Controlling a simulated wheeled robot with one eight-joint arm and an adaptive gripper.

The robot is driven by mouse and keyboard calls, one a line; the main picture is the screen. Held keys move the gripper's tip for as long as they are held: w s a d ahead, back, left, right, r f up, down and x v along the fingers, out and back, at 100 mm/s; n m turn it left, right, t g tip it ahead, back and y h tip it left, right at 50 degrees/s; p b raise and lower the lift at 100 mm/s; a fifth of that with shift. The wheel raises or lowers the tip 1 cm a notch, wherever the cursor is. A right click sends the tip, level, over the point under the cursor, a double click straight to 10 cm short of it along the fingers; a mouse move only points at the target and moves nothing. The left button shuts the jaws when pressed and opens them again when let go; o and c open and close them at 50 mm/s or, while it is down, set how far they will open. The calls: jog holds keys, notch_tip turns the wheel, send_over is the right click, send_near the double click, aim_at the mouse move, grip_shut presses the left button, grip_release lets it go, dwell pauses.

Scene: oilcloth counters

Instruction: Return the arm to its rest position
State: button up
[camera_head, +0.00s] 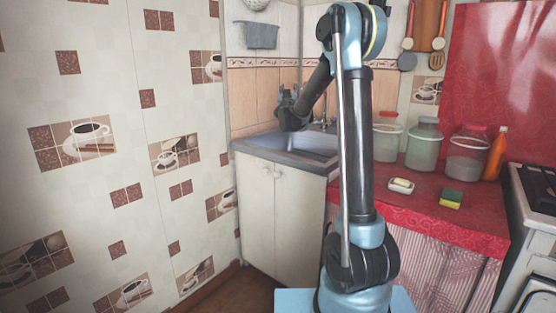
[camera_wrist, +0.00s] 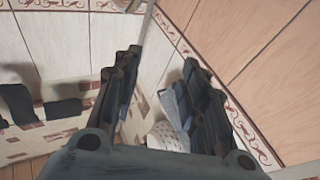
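My arm (camera_head: 357,140) stands upright from its blue base in the middle of the head view. It bends at the top, and its forearm slopes down to the left. My gripper (camera_head: 285,98) is above the sink at the left end of the counter, small and dark in this view. In the wrist view my gripper (camera_wrist: 162,58) shows two dark fingers with a clear gap between them. It is open, with nothing held. Tiled wall shows between and beyond the fingers.
The sink (camera_head: 300,148) lies below my gripper. Lidded jars (camera_head: 423,147), a soap dish (camera_head: 401,186), a sponge (camera_head: 451,198) and an orange bottle (camera_head: 495,155) stand on the red counter (camera_head: 430,212) to the right. A grey container (camera_head: 262,35) hangs on the wall. A stove (camera_head: 535,225) is far right.

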jog(key=s+f+n+g+y, duration=0.2)
jog(key=s+f+g+y, duration=0.15)
jog(key=s, duration=0.65)
jog(key=s+f+n+g+y, duration=0.2)
jog(key=s+f+g+y, duration=0.15)
jog(key=s, duration=0.65)
jog(key=s+d+f+m+g+h, duration=0.1)
jog(key=s+d+f+g, duration=0.3)
jog(key=s+f, duration=0.5)
jog(key=s+d+f+m+g+h, duration=0.1)
jog(key=s+d+f+g, duration=0.3)
jog(key=s+f, duration=0.5)
jog(key=s+d+f+m+g+h, duration=0.1)
jog(key=s+d+f+g, duration=0.3)
jog(key=s, duration=1.9)
notch_tip(320, 180, down, 6)
jog(key=shift+s+d+r+m+h, duration=0.25)
jog(key=shift+s+d+m+h, duration=0.15)
jog(key=shift+d+h, duration=0.4)
jog(key=shift+a, duration=0.1)
jog(key=shift+w+f, duration=0.2)
jog(key=shift+w, duration=0.3)
